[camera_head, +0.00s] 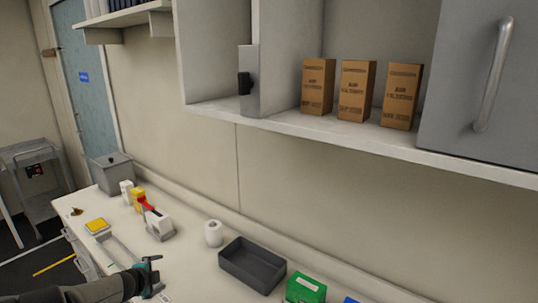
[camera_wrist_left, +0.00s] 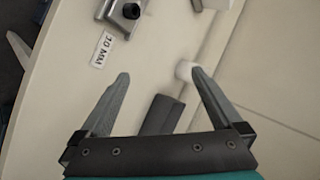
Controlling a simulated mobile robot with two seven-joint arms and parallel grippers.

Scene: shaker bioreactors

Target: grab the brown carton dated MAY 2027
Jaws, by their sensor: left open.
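Three brown cartons stand upright side by side on the open wall shelf in the head view: a left one (camera_head: 318,86), a middle one (camera_head: 356,90) and a right one (camera_head: 401,96). Each has dark print on its front, too small for me to read a date, so I cannot tell which says MAY 2027. My left gripper (camera_head: 154,275) is low over the counter, well below and left of the cartons. In the left wrist view its two fingers (camera_wrist_left: 158,75) are spread apart with nothing held between them. My right gripper is not in view.
The shelf (camera_head: 290,121) has a grey door (camera_head: 478,80) with a handle at its right and a grey panel (camera_head: 249,80) at its left. On the counter are a dark tray (camera_head: 238,269), a white roll (camera_head: 213,234), a green box (camera_head: 305,289) and a grey bin (camera_head: 111,174).

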